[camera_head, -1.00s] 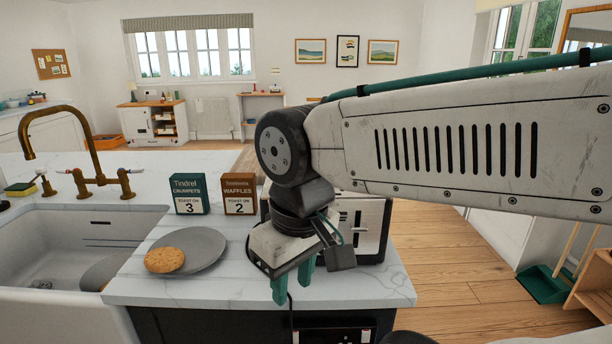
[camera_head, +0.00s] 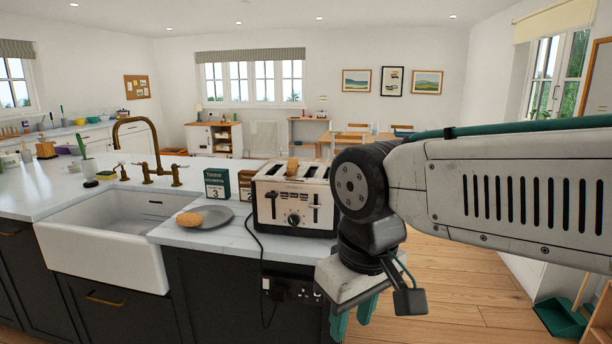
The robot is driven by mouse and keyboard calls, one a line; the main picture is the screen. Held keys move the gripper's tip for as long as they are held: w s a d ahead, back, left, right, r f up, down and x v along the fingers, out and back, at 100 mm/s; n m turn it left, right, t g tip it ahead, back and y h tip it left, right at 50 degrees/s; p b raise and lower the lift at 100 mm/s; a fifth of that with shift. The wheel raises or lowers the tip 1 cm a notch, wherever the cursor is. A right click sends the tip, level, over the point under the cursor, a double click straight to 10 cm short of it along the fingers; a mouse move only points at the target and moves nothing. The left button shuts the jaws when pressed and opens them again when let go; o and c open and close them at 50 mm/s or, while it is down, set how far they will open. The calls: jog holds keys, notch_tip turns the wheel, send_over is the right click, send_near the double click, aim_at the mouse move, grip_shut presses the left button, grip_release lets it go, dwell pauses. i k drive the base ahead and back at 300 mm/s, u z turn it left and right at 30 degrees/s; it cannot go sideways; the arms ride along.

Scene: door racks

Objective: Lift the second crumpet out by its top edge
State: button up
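A cream and black toaster (camera_head: 294,206) stands on the end of the counter. A browned crumpet (camera_head: 292,167) sticks up out of a slot in its top; its lower part is hidden in the slot. Another crumpet (camera_head: 190,219) lies on a grey plate (camera_head: 226,216) left of the toaster. My gripper (camera_head: 353,316) is in front of the counter's right end, lower than the toaster and to its right. Its teal fingers point down, close together and partly covered by the gripper body; no held thing shows.
Two boxes, a green crumpet box (camera_head: 216,184) and a brown box (camera_head: 246,185), stand behind the plate. A white sink (camera_head: 105,245) with a brass tap (camera_head: 150,150) is at the left. A black cord (camera_head: 258,260) runs down to a socket (camera_head: 290,288).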

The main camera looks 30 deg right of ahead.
aim_at(292, 166)
jog(key=z, duration=0.65)
jog(key=i, duration=0.85)
jog(key=u, duration=0.15)
